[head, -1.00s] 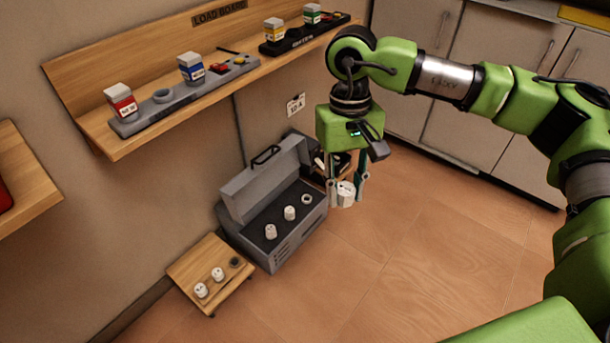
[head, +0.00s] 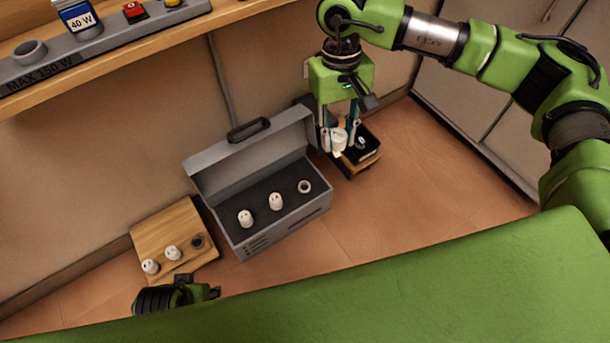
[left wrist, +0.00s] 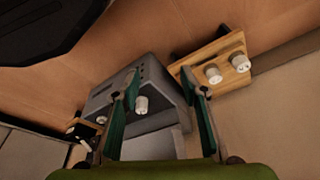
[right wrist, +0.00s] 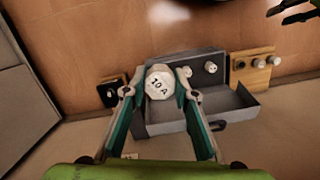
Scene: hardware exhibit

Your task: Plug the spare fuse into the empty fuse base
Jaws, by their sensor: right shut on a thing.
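My right gripper (head: 338,143) is shut on a white fuse (head: 339,139), held up beside the right end of the grey case (head: 226,152). In the right wrist view the fuse's face (right wrist: 160,82) reads "10 A". The case holds two white fuses (head: 275,201) and an empty pale ring-shaped base (head: 305,187) at its right. A wooden board (head: 160,222) holds two white fuses (head: 172,253) and an empty dark ring base (head: 197,242). My left gripper (left wrist: 164,88) is open and empty; in the head view only part of it shows, in front of the wooden board.
A small wooden stand with a black top (head: 366,157) and a small white piece on it stands right of the case, behind the held fuse. The case lid is raised. A wall shelf (head: 120,60) runs above. The floor (head: 440,160) to the right is clear.

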